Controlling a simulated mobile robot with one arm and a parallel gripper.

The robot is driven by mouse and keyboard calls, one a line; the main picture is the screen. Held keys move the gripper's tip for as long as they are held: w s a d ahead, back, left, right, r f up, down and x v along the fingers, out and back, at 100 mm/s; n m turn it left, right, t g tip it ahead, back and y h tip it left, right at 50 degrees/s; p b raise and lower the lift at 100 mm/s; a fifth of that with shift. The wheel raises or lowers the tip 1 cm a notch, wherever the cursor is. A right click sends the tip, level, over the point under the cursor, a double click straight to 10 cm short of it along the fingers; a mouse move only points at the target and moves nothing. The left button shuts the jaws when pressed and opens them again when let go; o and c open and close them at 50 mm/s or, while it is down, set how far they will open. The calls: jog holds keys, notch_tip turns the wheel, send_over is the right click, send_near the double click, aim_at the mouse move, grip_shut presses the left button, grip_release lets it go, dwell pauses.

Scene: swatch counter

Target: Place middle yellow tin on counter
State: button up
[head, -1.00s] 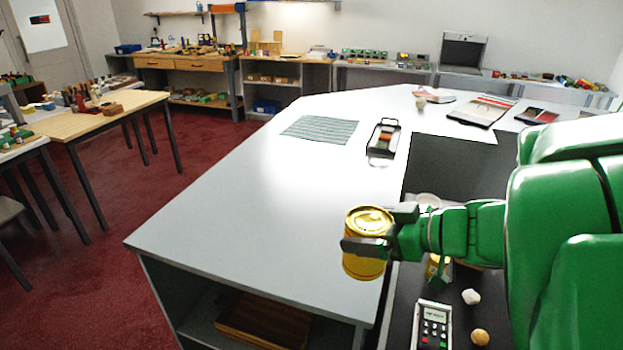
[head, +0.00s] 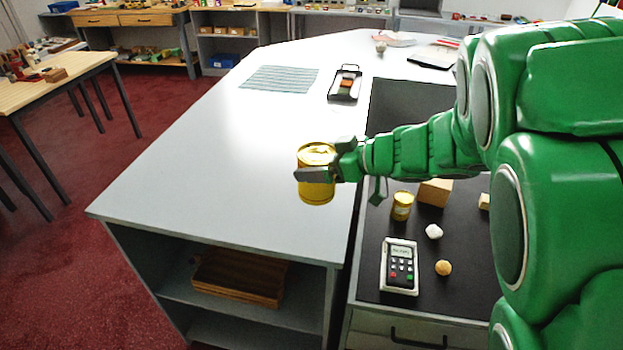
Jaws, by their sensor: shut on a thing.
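A yellow tin (head: 317,188) with a gold lid is held upright in my gripper (head: 318,174), in the middle of the head view. My gripper is shut on its sides. The tin shows in front of the light grey counter (head: 200,190), over its right part near the inner edge. I cannot tell whether its base touches the counter top. A second, smaller-looking yellow tin (head: 402,206) stands on the dark lower surface to the right.
The dark surface (head: 375,255) also bears a card terminal (head: 399,266), a white lump (head: 433,231), a tan ball (head: 443,268) and a wooden block (head: 435,192). A striped cloth (head: 279,79) and a black tray (head: 345,88) lie farther back. The counter's left and front are clear.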

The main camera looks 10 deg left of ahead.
jog(key=shift+w+a+f, duration=0.35)
jog(key=shift+w+f, duration=0.4)
jog(key=shift+f, duration=0.75)
jog(key=shift+w+a+f, duration=0.4)
jog(key=shift+w+f, duration=0.4)
jog(key=shift+f, duration=0.75)
jog(key=shift+w+a+f, duration=0.35)
jog(key=shift+w+f, duration=0.4)
jog(key=shift+f, duration=0.75)
jog(key=shift+f, duration=0.15)
jog(key=o, duration=1.2)
jog(key=shift+r, duration=0.2)
jog(key=v, duration=1.2)
